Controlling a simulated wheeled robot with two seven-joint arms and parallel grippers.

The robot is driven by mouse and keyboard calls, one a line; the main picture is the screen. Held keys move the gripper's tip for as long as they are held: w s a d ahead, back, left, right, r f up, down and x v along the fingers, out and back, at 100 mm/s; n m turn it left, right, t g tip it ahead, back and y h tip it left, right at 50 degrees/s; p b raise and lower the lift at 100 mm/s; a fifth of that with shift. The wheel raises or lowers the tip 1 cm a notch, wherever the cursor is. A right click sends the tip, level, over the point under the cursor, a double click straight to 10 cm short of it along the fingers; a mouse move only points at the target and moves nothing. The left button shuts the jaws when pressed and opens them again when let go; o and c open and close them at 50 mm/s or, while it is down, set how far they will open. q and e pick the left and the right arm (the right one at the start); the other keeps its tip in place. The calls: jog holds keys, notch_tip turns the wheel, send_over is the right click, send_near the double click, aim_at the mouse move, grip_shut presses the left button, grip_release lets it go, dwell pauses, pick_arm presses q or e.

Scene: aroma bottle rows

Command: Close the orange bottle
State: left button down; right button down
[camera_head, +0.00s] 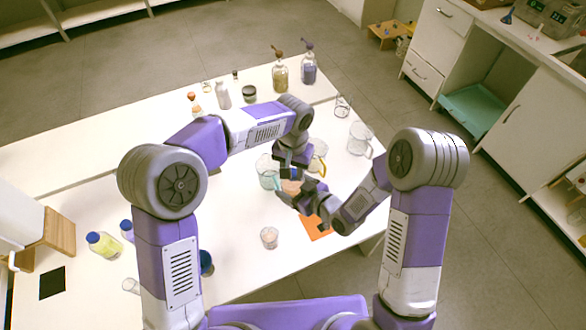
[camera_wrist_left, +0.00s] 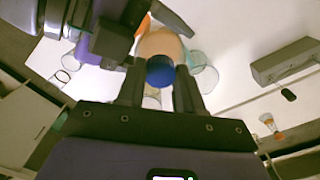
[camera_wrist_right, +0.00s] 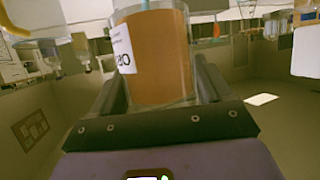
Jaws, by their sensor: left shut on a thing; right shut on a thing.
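The orange bottle (camera_wrist_right: 165,60) is clear with orange contents and a white label, upright between the fingers of my right gripper (camera_wrist_right: 160,92), which is shut on it. In the head view a little of the bottle (camera_head: 291,187) shows by my right gripper (camera_head: 297,192). My left gripper (camera_wrist_left: 160,85) is shut on a blue cap (camera_wrist_left: 160,70), just above the bottle (camera_wrist_left: 160,43). In the head view my left gripper (camera_head: 293,160) is directly over the right one. Whether the cap touches the bottle's mouth is hidden.
An orange mat (camera_head: 318,231) lies near the table's front edge. Glass beakers (camera_head: 267,172) stand close behind the grippers, and another beaker (camera_head: 360,138) stands to the right. A small glass (camera_head: 269,237) stands in front. Several bottles line the back and left.

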pick_arm(q)
jog(key=c, duration=0.7)
grip_release()
jog(key=shift+o, duration=0.2)
notch_tip(320, 180, up, 12)
jog(key=shift+w, duration=0.1)
